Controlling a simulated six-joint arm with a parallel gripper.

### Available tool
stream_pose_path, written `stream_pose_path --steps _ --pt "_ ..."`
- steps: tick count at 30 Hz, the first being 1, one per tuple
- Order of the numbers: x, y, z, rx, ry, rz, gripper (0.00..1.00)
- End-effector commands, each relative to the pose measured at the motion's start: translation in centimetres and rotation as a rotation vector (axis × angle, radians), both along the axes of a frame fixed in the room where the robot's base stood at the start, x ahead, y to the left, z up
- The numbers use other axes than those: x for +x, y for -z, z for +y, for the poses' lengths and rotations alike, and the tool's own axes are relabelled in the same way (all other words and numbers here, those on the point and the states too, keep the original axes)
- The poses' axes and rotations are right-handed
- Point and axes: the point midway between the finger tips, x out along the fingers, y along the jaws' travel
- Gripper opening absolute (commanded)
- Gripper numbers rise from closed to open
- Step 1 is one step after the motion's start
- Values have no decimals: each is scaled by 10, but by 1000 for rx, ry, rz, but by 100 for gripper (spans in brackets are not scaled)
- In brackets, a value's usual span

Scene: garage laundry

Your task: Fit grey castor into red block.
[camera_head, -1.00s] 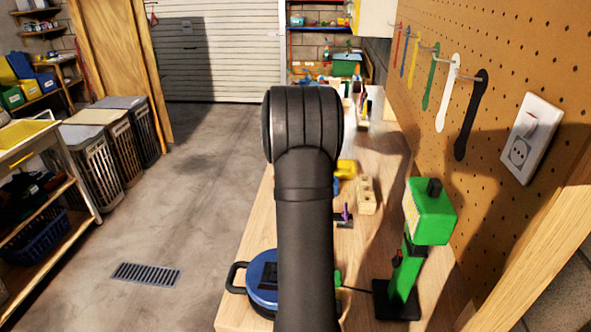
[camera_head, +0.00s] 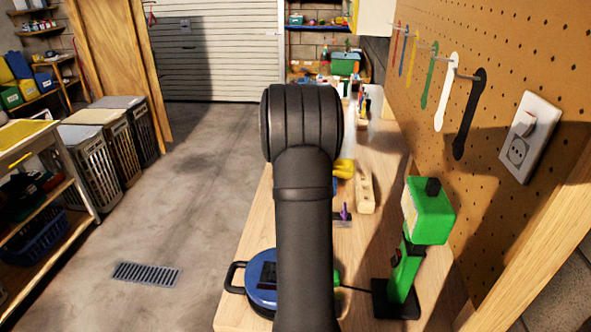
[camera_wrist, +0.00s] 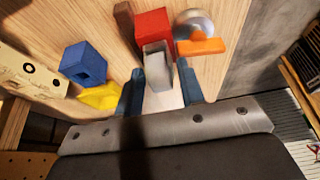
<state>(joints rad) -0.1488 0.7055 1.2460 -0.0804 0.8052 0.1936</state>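In the wrist view, my gripper (camera_wrist: 162,80) has blue fingertips on either side of the grey castor (camera_wrist: 158,66) and appears shut on it. The red block (camera_wrist: 153,24) is directly beyond the castor, its near face partly hidden by it. The castor's far end overlaps the red block in the picture; I cannot tell whether they touch or whether any part is inside. In the head view, my dark arm hides the gripper, the castor and the red block.
A blue block with a hole (camera_wrist: 83,65), a yellow piece (camera_wrist: 98,96) and a wooden block with holes (camera_wrist: 28,72) lie left in the wrist view. An orange piece (camera_wrist: 202,46) and a round silver thing (camera_wrist: 193,20) are close right. A green lamp (camera_head: 428,212) stands near the pegboard.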

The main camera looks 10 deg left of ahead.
Motion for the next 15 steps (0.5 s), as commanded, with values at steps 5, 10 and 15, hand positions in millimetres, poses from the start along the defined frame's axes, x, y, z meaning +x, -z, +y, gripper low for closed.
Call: stream_pose_path --steps 5,10,15 --pt "-14 -31 4 4 -4 -2 51" --pt "-29 -72 2 3 -2 -9 51" --pt "-44 -112 0 4 -2 -14 51"
